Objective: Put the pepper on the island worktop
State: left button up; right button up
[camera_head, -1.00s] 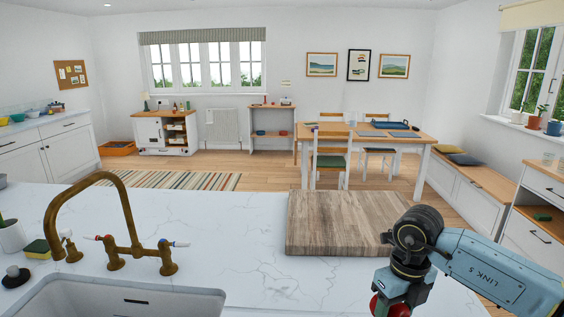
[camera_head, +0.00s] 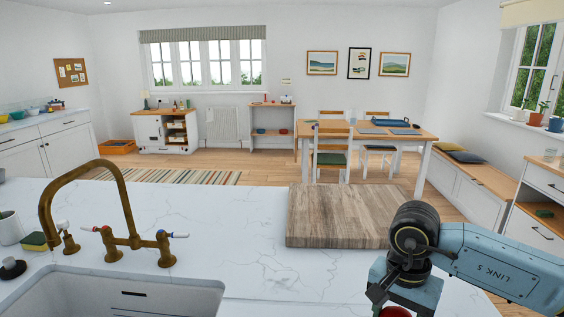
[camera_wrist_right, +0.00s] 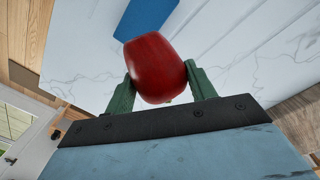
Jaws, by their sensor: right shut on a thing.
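The red pepper (camera_wrist_right: 155,65) is held between the two green fingers of my right gripper (camera_wrist_right: 161,84). In the head view only a bit of the pepper (camera_head: 395,312) shows at the bottom edge, below my right wrist. The island worktop (camera_head: 240,225) is white with grey veins. It also shows behind the pepper in the right wrist view (camera_wrist_right: 85,50). My right gripper is over its right front part; whether the pepper touches the surface I cannot tell. My left gripper is not in view.
A wooden board (camera_head: 340,215) lies on the worktop just left of my right arm. The brass tap (camera_head: 125,225) and sink (camera_head: 120,295) are at the left. A blue flat thing (camera_wrist_right: 145,15) lies beyond the pepper. Worktop between tap and board is clear.

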jog(key=n, duration=0.4)
jog(key=shift+s+a+f, duration=0.1)
jog(key=shift+s, duration=0.25)
jog(key=n, duration=0.2)
jog(key=n+b, duration=0.1)
jog(key=n, duration=0.1)
jog(key=shift+s+f, duration=0.1)
jog(key=shift+s, duration=0.25)
